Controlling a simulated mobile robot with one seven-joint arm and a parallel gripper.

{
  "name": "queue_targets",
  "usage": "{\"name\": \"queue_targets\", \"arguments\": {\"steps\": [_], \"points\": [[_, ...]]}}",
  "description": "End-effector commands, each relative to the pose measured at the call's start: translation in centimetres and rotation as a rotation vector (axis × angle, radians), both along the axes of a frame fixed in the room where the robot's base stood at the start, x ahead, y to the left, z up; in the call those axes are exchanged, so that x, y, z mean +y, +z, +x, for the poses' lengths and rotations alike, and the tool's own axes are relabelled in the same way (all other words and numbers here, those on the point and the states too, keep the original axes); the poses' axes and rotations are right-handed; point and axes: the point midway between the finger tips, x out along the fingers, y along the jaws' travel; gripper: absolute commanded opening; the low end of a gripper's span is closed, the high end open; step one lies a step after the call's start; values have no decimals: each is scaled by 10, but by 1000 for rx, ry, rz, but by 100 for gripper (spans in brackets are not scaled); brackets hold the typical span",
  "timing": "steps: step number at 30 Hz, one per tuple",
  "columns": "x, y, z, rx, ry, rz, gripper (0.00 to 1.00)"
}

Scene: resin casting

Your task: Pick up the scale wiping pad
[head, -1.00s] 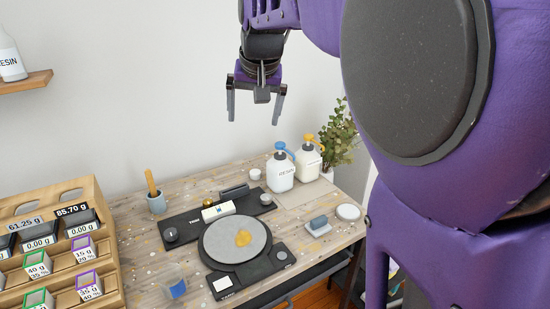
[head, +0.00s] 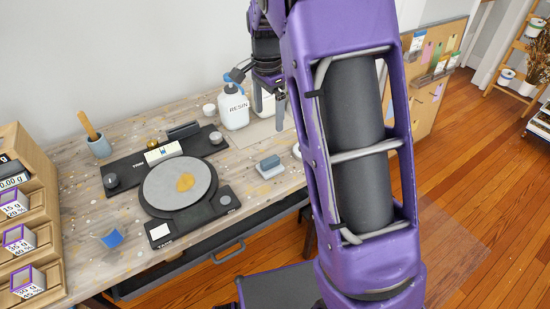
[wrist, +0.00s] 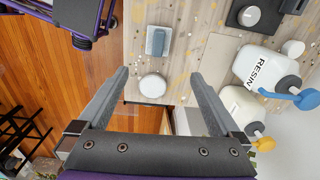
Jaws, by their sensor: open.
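The wiping pad (head: 269,161), a small blue-grey block, lies on a pale tray (head: 263,174) on the bench, right of the scale. It also shows in the wrist view (wrist: 158,42), upper middle, beyond my fingertips. The scale (head: 150,197) is black with a round grey plate (head: 165,190) bearing an amber resin spill (head: 185,182). My gripper (wrist: 160,75) is open with nothing between its fingers. In the head view it hangs above the bench behind the pad, near the bottles, partly hidden by my arm.
A RESIN bottle (head: 233,112) with a blue pump and a second, yellow-pumped bottle (wrist: 243,108) stand close to my gripper. A white round disc (wrist: 152,87) lies by the pad. A cup with blue liquid (head: 112,238) and a holder with sticks (head: 99,147) stand left.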

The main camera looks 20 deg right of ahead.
Motion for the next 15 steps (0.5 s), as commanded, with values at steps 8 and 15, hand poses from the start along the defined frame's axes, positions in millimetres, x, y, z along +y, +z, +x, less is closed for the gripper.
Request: {"name": "queue_targets", "arguments": {"steps": [8,15], "points": [[-4,-32,-3,23,-49,12,100],[-4,-85,-3,24,-47,11,100]]}}
